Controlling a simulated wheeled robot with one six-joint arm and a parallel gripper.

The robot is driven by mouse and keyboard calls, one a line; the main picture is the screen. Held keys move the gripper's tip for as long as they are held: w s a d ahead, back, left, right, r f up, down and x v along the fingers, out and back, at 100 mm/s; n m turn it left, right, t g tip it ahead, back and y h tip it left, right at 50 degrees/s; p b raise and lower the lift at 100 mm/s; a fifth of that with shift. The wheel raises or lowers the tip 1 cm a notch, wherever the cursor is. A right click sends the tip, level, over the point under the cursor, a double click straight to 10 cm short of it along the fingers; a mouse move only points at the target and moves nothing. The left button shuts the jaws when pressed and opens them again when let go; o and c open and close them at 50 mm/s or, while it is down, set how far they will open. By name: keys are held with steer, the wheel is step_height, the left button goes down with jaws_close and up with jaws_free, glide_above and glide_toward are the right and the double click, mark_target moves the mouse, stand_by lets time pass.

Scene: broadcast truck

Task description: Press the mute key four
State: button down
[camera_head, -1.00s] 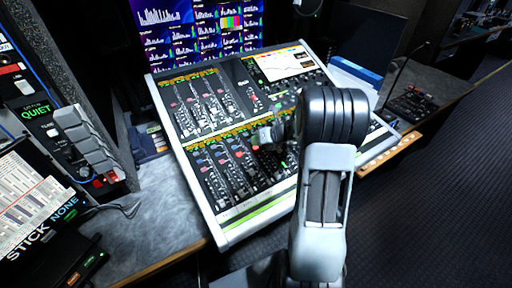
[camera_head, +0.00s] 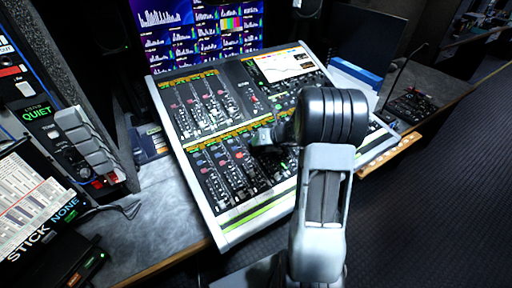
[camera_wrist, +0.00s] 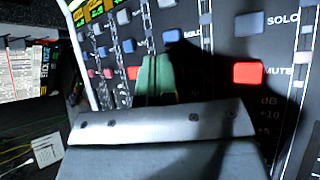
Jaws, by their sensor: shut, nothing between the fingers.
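The mixing console (camera_head: 234,232) stands on the desk with rows of channel strips; I cannot tell from the labels which key is mute key four. In the wrist view a large red key (camera_wrist: 248,72) labelled MUTE sits right of my gripper, below a dark key (camera_wrist: 249,23) labelled SOLO. A smaller red key (camera_wrist: 133,72) shows left of the fingers. My gripper (camera_wrist: 155,78), with green fingers, is shut and empty over the strip between these two red keys, hiding what lies behind it. In the head view my gripper (camera_head: 262,138) is over the lower bank of strips; contact cannot be told.
Monitors (camera_head: 200,30) stand behind the console. A panel with a lit QUIET sign (camera_head: 38,113) and grey levers is at the left. A gooseneck microphone panel (camera_head: 412,105) stands at the right. Bare desk (camera_head: 160,205) lies left of the console.

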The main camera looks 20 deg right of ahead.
mark_target(259, 152)
steer(key=shift+r+p, duration=0.4)
steer(key=shift+r, duration=0.2)
steer(key=r+p, duration=0.3)
steer(key=r, duration=0.1)
steer(key=s+r+p, duration=0.1)
steer(key=r+p, duration=0.1)
steer(key=shift+p, duration=0.3)
stand_by(0.3)
